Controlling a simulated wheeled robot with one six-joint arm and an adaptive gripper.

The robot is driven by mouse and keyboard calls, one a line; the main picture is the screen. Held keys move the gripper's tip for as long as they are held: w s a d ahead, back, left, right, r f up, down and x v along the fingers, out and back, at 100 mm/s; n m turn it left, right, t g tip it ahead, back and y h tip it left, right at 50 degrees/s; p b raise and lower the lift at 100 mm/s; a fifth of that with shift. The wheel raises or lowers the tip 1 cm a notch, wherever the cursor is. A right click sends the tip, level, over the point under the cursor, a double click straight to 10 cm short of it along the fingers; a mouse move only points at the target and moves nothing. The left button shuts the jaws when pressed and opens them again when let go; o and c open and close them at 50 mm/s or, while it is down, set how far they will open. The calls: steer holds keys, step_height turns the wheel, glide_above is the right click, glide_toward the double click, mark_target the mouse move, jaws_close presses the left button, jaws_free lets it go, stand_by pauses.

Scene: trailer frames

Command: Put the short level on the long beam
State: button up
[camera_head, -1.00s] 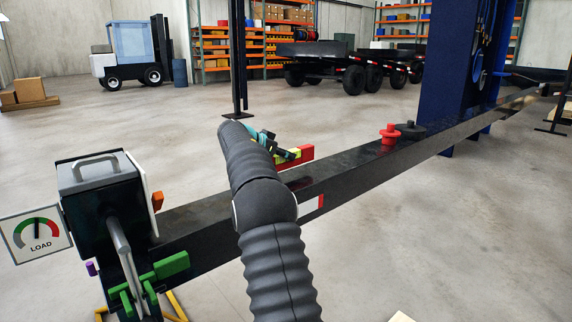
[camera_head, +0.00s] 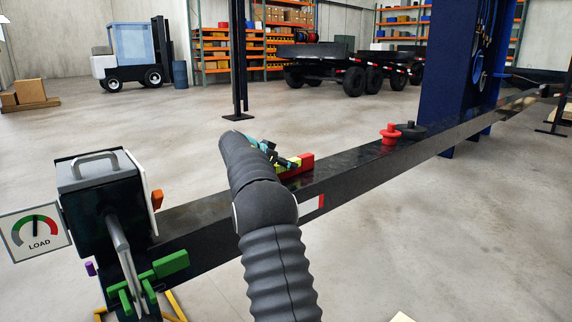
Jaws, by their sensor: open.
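The long dark beam (camera_head: 370,161) runs from the lower left to the far right. The short red level (camera_head: 307,162), with a yellow-green part, appears to sit on the beam's top face near the far edge, roughly in line with the beam. My arm hides its left part. My gripper (camera_head: 288,161), dark with teal parts, is open right at the level, its fingertips close against the yellow-green part. Whether they still touch it cannot be told.
A dark box with a grey handle (camera_head: 98,185) and a LOAD gauge (camera_head: 37,230) stand at the beam's left end, beside green clamp parts (camera_head: 171,264). Red (camera_head: 390,135) and black (camera_head: 410,131) knobbed pieces sit farther right. A blue column (camera_head: 450,75) stands behind.

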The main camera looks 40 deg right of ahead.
steer(key=shift+r, duration=0.1)
steer(key=shift+r+p, duration=0.2)
steer(key=shift+p, duration=0.1)
steer(key=v, duration=1.1)
steer(key=shift+a+f, duration=0.1)
steer(key=shift+a, duration=0.05)
steer(key=shift+s+a, duration=0.1)
steer(key=shift+a, duration=0.2)
steer(key=shift+s+a+r, duration=0.25)
steer(key=shift+r, duration=0.05)
steer(key=s+a+n+t+y, duration=0.25)
steer(key=s+a+n, duration=0.25)
steer(key=s+a, duration=0.5)
steer(key=s+a+n+t+y, duration=0.1)
steer(key=s+a+n+y, duration=0.5)
steer(key=s, duration=0.6)
steer(key=s+a+f+n+y, duration=0.1)
steer(key=s+a+f+n, duration=0.1)
steer(key=s+a+f, duration=0.2)
steer(key=s+a+f+n+t+y, duration=0.1)
steer(key=s+a+f, duration=0.3)
steer(key=s, duration=0.5)
steer(key=s+a+f+n+y, duration=0.1)
steer(key=s+a+f+n, duration=0.2)
steer(key=s+a+f, duration=0.2)
steer(key=shift+s+a+y, duration=0.35)
steer(key=shift+s, duration=0.85)
